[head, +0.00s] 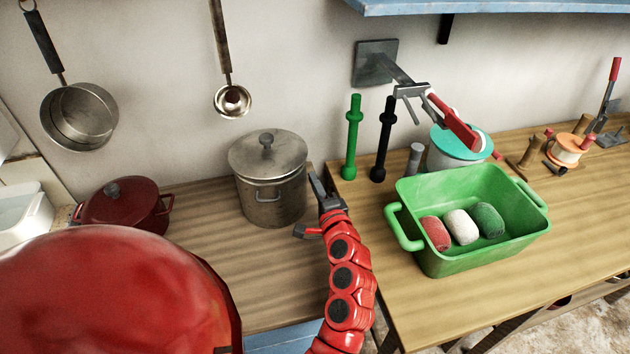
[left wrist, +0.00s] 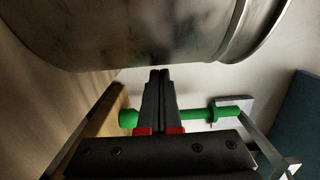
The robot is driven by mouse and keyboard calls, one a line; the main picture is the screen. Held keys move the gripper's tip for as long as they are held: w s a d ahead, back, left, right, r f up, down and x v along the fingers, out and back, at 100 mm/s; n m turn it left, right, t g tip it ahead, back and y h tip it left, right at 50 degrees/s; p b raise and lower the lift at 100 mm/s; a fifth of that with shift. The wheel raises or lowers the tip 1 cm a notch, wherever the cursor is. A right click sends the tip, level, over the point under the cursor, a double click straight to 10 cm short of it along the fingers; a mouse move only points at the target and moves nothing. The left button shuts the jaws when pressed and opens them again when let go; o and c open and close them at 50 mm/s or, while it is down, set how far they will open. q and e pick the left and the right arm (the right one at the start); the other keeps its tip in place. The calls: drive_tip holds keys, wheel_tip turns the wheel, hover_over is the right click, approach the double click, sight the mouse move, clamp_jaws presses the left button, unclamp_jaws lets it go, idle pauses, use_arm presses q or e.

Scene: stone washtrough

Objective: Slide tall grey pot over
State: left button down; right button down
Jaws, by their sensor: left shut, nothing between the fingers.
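The tall grey pot (head: 275,200) is a lidded metal pot with a knob and a front handle. It stands upright on the wooden counter left of centre. My left gripper (head: 314,178) is close against the pot's right side, its fingers shut and empty. In the left wrist view, the pot's curved wall (left wrist: 140,30) fills the top, and the shut fingertips (left wrist: 160,72) reach its edge. I cannot tell whether they touch. My right gripper is not in view.
A dark red lidded pot (head: 122,205) stands left of the grey pot, with bare counter (head: 205,215) between. Right are a green rod (head: 351,140), a black rod (head: 383,140) and a green tub (head: 470,235). A pan (head: 80,115) and ladle (head: 230,100) hang above.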

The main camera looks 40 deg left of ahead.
sight(303, 186)
use_arm(q)
drive_tip(key=shift+s+a+r+p, duration=0.1)
drive_tip(key=shift+s+a+p, duration=0.75)
drive_tip(key=shift+a, duration=0.15)
drive_tip(key=shift+s+a, duration=0.3)
drive_tip(key=shift+a, duration=0.05)
drive_tip(key=shift+w, duration=0.15)
